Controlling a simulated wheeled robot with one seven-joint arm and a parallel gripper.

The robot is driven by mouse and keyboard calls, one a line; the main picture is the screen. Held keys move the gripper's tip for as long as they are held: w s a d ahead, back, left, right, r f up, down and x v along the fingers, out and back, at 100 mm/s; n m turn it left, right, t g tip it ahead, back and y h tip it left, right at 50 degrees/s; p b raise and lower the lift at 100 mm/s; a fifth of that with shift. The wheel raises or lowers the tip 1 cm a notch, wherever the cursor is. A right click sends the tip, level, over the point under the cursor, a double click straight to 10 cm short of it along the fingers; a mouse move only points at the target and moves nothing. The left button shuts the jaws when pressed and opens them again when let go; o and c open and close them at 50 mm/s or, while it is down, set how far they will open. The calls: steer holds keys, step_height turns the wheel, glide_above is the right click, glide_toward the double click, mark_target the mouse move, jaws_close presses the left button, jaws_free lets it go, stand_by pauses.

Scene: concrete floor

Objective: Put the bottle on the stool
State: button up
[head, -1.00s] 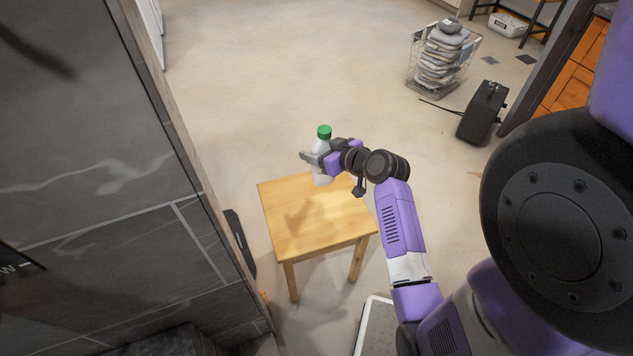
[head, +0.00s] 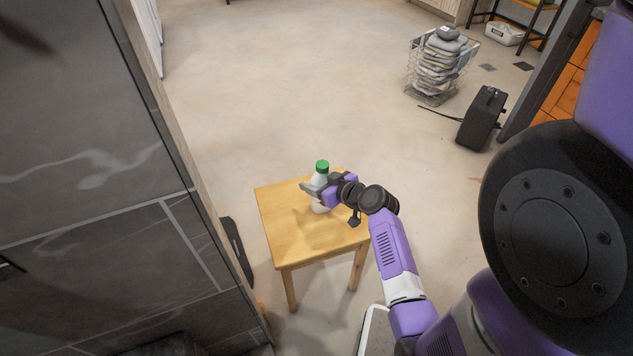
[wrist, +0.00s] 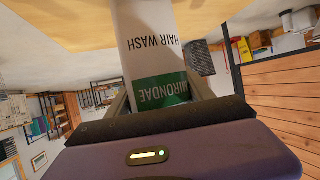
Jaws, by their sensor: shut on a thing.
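The bottle (head: 320,180) is white with a green cap and is upright at the stool. My gripper (head: 314,189) is shut around its middle from the right. In the wrist view the bottle (wrist: 150,40) fills the space between the fingers, upside down in the picture, with "HAIR WASH" on its label. The stool (head: 290,232) is a square light-wood one; its top (wrist: 60,22) shows along the upper edge of the wrist view. The bottle's base is at or just above the stool top; I cannot tell whether it touches.
A dark tiled wall (head: 90,180) stands close on the left of the stool. A wire basket of grey stones (head: 440,65) and a black case (head: 482,118) stand at the back right. The stool top is otherwise bare, and the floor behind it is clear.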

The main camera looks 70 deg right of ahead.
steer(key=shift+f, duration=0.1)
steer(key=o, duration=1.8)
